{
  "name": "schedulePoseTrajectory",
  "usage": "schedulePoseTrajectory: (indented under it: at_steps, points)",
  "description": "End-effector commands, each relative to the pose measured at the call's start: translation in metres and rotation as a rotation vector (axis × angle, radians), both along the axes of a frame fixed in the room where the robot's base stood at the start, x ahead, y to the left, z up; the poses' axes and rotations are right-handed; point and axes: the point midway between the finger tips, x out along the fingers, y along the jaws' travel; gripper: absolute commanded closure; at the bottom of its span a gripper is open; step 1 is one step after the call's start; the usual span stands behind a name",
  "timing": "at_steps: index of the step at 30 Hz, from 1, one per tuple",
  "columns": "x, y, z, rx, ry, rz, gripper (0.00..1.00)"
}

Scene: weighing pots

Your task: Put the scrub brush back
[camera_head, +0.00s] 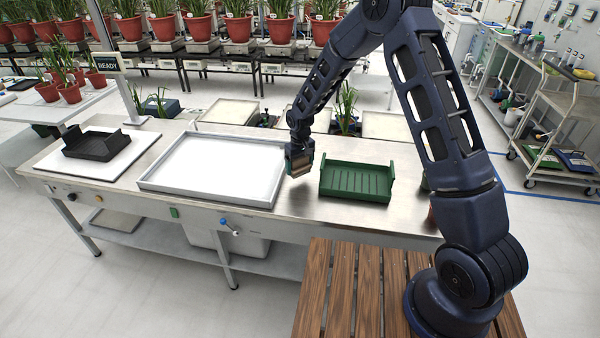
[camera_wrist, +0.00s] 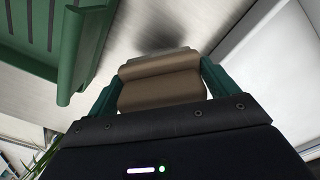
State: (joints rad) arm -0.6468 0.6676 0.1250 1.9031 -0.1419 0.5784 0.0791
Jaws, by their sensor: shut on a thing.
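My gripper (camera_head: 300,158) is shut on the scrub brush (camera_wrist: 160,82), a tan-brown block with a paler grey edge along its far side. The brush also shows as a small brown shape under my gripper in the head view (camera_head: 299,166). In the wrist view, the two green fingers (camera_wrist: 162,88) press on its left and right ends. The gripper holds it above the steel bench, in the gap between the white tray and the green tray. A dark shadow lies on the bench beyond it. Its bristles cannot be made out.
The green ribbed tray (camera_head: 357,182) is empty, just right of my gripper. The large white tray (camera_head: 207,199) is empty, to the left. A black cradle (camera_head: 96,145) stands on a white board at the bench's left end. Bare steel (camera_head: 290,206) shows between the trays.

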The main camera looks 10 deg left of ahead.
Motion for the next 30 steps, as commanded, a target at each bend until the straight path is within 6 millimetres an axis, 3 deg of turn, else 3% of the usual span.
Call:
schedulePoseTrajectory:
  at_steps: [8, 20, 21, 23, 30]
  points:
    - [0.000, 0.000, -0.036, -0.001, 0.001, 0.000, 0.39]
    - [0.000, 0.000, -0.040, 0.000, 0.000, 0.000, 0.39]
    - [0.000, 0.000, -0.040, 0.000, 0.000, 0.000, 0.10]
    - [0.000, 0.000, -0.040, 0.000, 0.000, 0.000, 0.00]
    - [0.000, 0.000, -0.039, 0.000, 0.000, 0.000, 0.00]
